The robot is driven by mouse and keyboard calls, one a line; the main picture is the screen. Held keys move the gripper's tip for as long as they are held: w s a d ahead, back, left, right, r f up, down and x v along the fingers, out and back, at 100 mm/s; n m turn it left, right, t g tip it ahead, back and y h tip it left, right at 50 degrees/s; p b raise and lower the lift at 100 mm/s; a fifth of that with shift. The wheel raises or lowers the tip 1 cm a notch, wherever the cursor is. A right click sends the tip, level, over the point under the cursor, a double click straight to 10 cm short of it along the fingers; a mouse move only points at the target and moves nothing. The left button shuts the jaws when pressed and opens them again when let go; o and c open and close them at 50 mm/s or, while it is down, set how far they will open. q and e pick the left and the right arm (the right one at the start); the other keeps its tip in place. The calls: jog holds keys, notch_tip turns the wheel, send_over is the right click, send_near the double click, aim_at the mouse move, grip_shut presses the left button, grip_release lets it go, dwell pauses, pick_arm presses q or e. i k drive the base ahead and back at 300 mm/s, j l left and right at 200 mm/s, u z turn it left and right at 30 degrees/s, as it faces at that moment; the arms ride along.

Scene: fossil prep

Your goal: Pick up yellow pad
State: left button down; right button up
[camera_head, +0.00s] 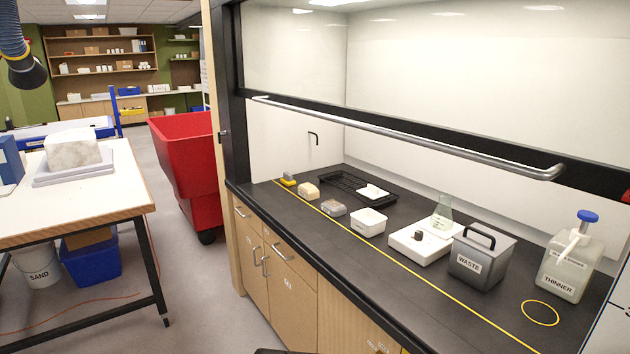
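A small yellow block with a greyish top (288,180) lies at the far left end of the black bench in the fume hood. It looks like the yellow pad, but it is small in the picture. A pale tan block (308,191) lies just to its right. Both are near the yellow line along the bench's front. Neither of my grippers is in view. A dark shape at the bottom edge is too cut off to identify.
Along the hood bench stand a grey block (333,208), white tub (368,222), black tray (345,186), white scale (413,248), flask (442,213), waste box (481,258) and thinner bottle (570,262). A raised sash with a metal handle (400,135) spans above. A red bin (185,165) stands left.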

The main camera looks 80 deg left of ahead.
aim_at(286, 180)
jog(key=u, duration=2.85)
jog(key=i+j+u, duration=0.3)
jog(key=i, duration=0.95)
jog(key=i+u, duration=0.25)
jog(key=i, duration=0.95)
jog(key=j, duration=0.1)
